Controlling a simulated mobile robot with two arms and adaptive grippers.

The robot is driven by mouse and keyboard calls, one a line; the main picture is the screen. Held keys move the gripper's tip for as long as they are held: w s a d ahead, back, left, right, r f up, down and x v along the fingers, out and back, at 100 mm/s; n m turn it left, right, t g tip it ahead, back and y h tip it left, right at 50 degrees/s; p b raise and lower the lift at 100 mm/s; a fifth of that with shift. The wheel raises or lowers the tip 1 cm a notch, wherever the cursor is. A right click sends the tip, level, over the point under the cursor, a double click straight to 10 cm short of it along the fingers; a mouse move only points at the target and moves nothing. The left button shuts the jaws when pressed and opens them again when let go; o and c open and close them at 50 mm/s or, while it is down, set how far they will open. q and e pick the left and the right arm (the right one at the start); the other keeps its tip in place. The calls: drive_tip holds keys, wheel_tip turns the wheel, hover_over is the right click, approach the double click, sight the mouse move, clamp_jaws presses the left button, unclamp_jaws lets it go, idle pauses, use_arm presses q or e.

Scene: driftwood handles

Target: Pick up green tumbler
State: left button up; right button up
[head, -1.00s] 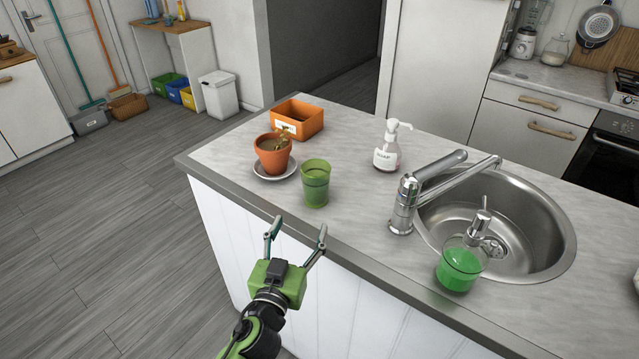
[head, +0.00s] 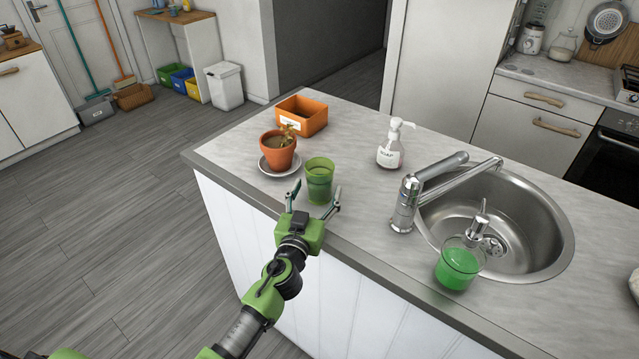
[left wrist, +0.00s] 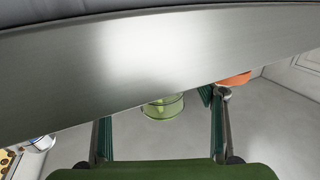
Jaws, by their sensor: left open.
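The green tumbler (head: 319,180) stands upright on the grey counter, near its front edge, beside a potted plant. It also shows in the left wrist view (left wrist: 163,107), between the fingers and farther off, its upper part cut off by a grey metallic band. My left gripper (head: 316,192) is open and empty, right in front of the tumbler with its fingers spread toward either side of it. I cannot tell whether a finger touches it. My right gripper is not in view.
A terracotta pot (head: 279,150) on a saucer stands just left of the tumbler, with an orange box (head: 301,116) behind. A soap bottle (head: 390,148), a tap (head: 405,205) and a green-filled dispenser (head: 458,266) by the sink (head: 530,225) are to the right.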

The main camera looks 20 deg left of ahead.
sight(317, 191)
use_arm(q)
drive_tip(key=w, duration=0.3)
drive_tip(key=shift+w, duration=0.15)
drive_tip(key=c, duration=1.5)
drive_tip(key=shift+r, duration=0.15)
